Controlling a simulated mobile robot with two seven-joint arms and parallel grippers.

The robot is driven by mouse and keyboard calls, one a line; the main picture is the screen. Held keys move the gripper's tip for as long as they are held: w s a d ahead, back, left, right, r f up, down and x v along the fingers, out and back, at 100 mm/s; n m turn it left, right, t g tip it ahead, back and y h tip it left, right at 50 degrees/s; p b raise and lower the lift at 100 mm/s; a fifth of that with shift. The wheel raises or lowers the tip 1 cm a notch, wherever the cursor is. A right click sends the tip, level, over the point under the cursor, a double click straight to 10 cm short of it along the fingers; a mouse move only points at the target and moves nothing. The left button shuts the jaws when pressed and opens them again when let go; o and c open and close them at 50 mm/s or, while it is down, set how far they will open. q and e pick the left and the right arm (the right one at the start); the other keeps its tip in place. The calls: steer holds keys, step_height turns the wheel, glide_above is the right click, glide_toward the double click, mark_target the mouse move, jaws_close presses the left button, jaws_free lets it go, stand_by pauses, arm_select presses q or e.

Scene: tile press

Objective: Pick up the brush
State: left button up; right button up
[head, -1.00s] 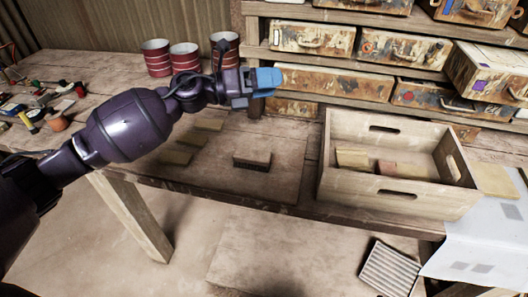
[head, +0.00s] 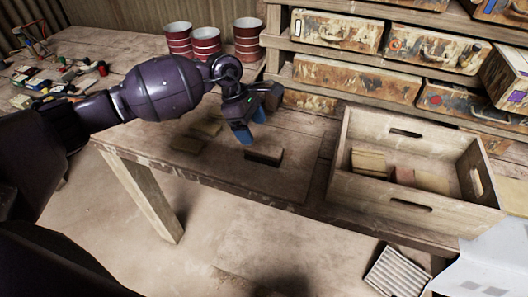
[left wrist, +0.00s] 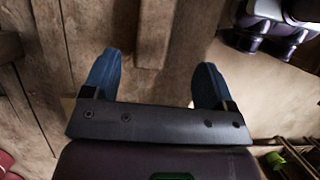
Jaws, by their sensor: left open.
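The brush (head: 264,155), a small wooden block with dark bristles beneath, sits on the worn wooden table, left of the crate. My left gripper (head: 251,125) is open and empty, with its blue fingers angled down above and slightly left of the brush. They look apart from it. In the left wrist view the two blue fingers (left wrist: 158,62) are spread wide with nothing clearly held between them. My right gripper is not in view.
A wooden crate (head: 412,209) with several small blocks stands to the right. Flat pieces (head: 187,145) lie left of the brush. Striped red cans (head: 207,45) stand behind my arm. Worn drawers (head: 345,80) line the back. A ridged metal tray (head: 390,273) is at lower right.

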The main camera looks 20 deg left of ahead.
mark_target(262, 147)
arm_select(q)
steer(key=x, duration=0.3)
steer(key=shift+d+f, duration=0.1)
steer(key=shift+f, duration=0.05)
steer(key=x, duration=0.4)
steer(key=shift+w+f+p, duration=0.3)
steer(key=shift+w, duration=0.05)
steer(key=shift+f, duration=0.45)
steer(key=shift+f+b, duration=0.2)
steer(key=shift+b, duration=0.1)
steer(key=shift+c, duration=0.4)
steer(key=c, duration=1)
